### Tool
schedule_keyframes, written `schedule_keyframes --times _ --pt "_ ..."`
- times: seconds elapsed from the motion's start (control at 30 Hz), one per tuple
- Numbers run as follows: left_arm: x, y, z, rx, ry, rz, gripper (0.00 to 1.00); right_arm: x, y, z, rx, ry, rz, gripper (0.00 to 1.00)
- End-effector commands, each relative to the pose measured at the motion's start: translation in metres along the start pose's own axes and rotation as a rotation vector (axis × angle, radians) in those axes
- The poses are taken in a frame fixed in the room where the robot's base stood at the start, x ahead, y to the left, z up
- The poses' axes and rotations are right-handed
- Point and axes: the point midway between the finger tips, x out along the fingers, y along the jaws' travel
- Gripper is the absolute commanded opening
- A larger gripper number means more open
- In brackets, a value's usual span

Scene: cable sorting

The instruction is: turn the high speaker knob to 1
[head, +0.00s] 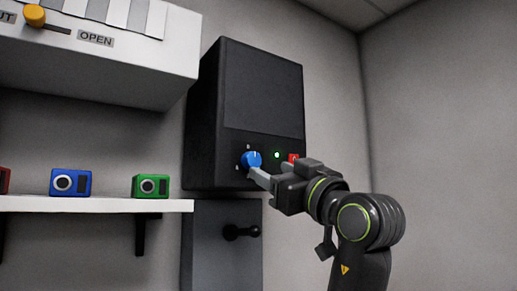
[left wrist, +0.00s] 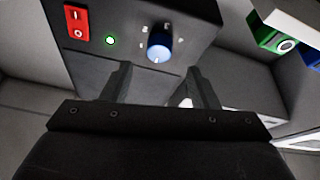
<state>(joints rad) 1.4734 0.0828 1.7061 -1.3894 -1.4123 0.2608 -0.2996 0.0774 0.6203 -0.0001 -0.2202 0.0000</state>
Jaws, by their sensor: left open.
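The black speaker (head: 263,85) is fixed high on the wall. Its blue knob (head: 251,160) is low on the front face, and its pale pointer line points roughly upward in the head view. Small marks surround the knob, too small to read. My left gripper (head: 259,178) is open just in front of and below the knob. In the left wrist view, which is upside down, the knob (left wrist: 158,48) lies beyond the gap between the two fingertips (left wrist: 157,72). The fingers do not appear to touch it. My right gripper is not in view.
A green light (head: 277,155) and a red switch (head: 293,157) sit right of the knob. A shelf (head: 100,204) with blue (head: 70,182) and green (head: 150,186) boxes is left. A white panel (head: 130,75) with a yellow slider (head: 35,15) is above.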

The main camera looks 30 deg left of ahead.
Motion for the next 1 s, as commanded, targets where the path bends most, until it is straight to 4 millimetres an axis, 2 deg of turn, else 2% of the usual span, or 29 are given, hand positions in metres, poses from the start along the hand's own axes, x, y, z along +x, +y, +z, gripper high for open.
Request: schedule_keyframes --times 0.03,0.1,0.3,0.5,0.8,1.0 --pt "0.013 0.000 -0.005 0.003 0.001 -0.005 0.55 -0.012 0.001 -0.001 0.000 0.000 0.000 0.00" --pt "0.025 0.000 -0.005 0.003 0.001 -0.004 0.55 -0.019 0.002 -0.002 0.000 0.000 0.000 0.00" --pt "0.051 0.000 -0.003 0.003 0.001 -0.002 0.55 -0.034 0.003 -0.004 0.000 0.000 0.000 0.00" --pt "0.062 0.000 -0.001 0.001 0.001 0.000 0.55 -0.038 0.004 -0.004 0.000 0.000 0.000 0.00" --pt "0.062 0.000 0.001 0.000 0.000 0.001 0.55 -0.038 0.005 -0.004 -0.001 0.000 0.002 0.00" --pt "0.062 0.000 0.000 0.000 0.000 0.001 0.28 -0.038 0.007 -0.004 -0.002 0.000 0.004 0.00"
